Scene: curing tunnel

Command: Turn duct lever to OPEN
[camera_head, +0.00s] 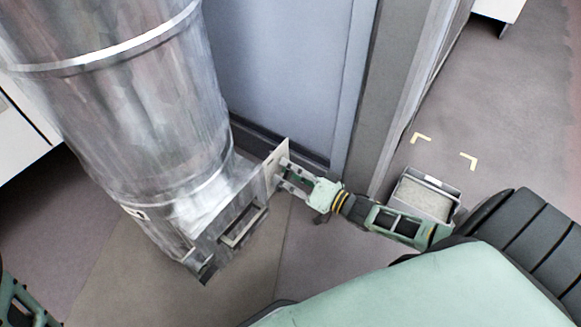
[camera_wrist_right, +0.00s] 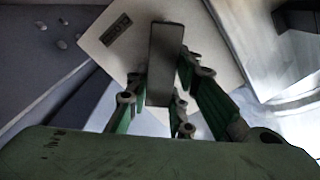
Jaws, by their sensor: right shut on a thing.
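The duct lever (camera_wrist_right: 165,62) is a dark flat bar in the right wrist view. It stands out in front of a pale plate (camera_wrist_right: 215,45) that has a small dark label (camera_wrist_right: 117,30) I cannot read. In the head view the plate (camera_head: 274,168) is fixed to the side of the metal duct's lower end (camera_head: 205,210). My right gripper (camera_head: 287,178) is at the plate, with its fingers (camera_wrist_right: 163,95) shut on the lever. The fingers largely hide the lever in the head view. My left gripper is out of view; only part of my left arm shows at the lower left.
The large round duct (camera_head: 130,110) fills the left. A blue-grey panel (camera_head: 285,70) and a grey post (camera_head: 395,80) stand behind the gripper. A grey bin (camera_head: 425,198) sits on the floor at the right, near my right arm. Floor is clear below the duct.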

